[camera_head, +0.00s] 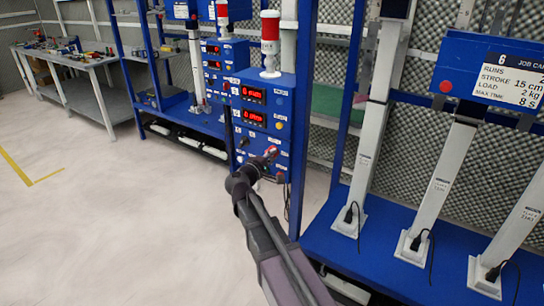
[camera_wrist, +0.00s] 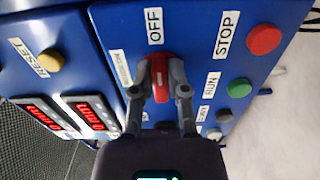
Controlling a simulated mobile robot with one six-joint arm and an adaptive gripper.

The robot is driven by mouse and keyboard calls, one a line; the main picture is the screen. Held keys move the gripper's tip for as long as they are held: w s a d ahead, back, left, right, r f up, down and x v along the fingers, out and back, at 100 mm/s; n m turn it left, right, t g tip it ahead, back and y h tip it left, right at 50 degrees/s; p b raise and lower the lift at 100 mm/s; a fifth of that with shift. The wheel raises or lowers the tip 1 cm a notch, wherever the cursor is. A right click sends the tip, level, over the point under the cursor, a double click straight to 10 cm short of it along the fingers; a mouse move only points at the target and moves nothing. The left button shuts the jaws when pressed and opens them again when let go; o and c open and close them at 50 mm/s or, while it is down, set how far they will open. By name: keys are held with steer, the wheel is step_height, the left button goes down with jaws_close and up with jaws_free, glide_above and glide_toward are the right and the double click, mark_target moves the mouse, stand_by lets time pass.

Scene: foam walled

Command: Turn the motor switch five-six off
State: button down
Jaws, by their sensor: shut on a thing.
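My gripper (camera_wrist: 161,66) is shut on a red switch handle (camera_wrist: 161,88) on a blue control box, with one grey finger on each side. The handle lies lengthwise up and down in the wrist view, below the OFF label (camera_wrist: 154,25). The fingers hide part of the switch, and I cannot tell its exact setting. A label (camera_wrist: 120,68) left of the switch is too small to read surely. In the head view my gripper (camera_head: 268,158) reaches the lower front of the blue control box (camera_head: 243,135).
In the wrist view a red STOP button (camera_wrist: 264,39), a green RUN button (camera_wrist: 239,88) and a yellow RESET button (camera_wrist: 51,60) surround the switch. Red displays (camera_wrist: 92,113) are at the left. In the head view a blue rack (camera_head: 350,255) stands right; open floor (camera_head: 110,220) lies left.

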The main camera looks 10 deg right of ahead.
steer(key=c, duration=0.6)
jaws_free()
steer(key=shift+c, duration=0.2)
steer(key=v, duration=1.2)
